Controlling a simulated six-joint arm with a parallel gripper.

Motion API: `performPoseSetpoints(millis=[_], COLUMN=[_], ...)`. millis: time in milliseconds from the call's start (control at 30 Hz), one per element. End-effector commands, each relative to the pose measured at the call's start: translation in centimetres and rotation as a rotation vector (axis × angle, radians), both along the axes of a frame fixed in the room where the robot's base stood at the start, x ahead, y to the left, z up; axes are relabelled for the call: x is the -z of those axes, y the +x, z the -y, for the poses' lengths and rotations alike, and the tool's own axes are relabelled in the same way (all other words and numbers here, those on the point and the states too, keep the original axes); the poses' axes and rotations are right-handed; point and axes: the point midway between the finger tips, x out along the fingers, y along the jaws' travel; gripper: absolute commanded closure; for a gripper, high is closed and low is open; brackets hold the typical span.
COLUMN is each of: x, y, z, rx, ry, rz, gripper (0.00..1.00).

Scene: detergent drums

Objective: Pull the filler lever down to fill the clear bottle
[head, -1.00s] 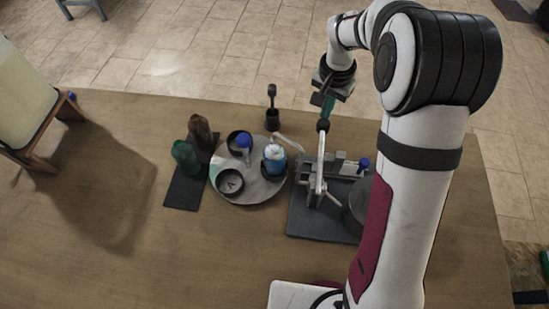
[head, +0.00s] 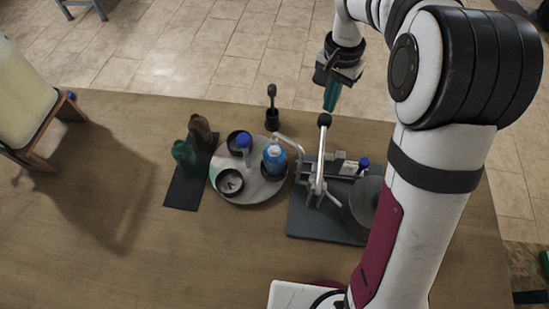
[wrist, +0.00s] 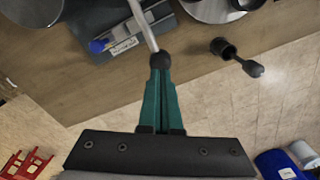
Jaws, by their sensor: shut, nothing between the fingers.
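The filler lever (head: 320,160) is a pale metal arm with a black ball knob (head: 324,120) at its far end. My gripper (head: 330,108) is shut and empty, its teal fingers pointing down at the knob. In the wrist view, the fingertips (wrist: 160,76) lie right by the knob (wrist: 161,60); I cannot tell whether they touch. The bottle (head: 274,160) stands on the round grey turntable (head: 252,194) beneath the bent metal spout (head: 291,141) and shows blue contents. The filler's dark base plate (head: 318,225) lies under the lever.
The turntable also holds dark cups and a blue-capped bottle (head: 244,150). Green (head: 185,155) and brown (head: 200,130) bottles stand on a dark mat (head: 184,192). A black holder (head: 272,120) with a brush stands behind. A pale tank (head: 25,95) is far left. The front-left table is clear.

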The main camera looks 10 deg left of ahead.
Motion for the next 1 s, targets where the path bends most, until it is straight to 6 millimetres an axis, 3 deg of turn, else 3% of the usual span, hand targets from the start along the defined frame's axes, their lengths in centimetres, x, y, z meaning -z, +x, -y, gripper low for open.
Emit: performPoseSetpoints(millis=[233, 533, 1000], x=[-0.4, -3.9, -4.4], y=[0.1, 0.1, -0.6], z=[0.0, 0.0, 0.1], rx=[-0.001, -0.001, -0.001], ry=[0.0, 0.0, 0.003], rz=[0.004, 0.004, 0.002], gripper=[1.0, 1.0, 1.0])
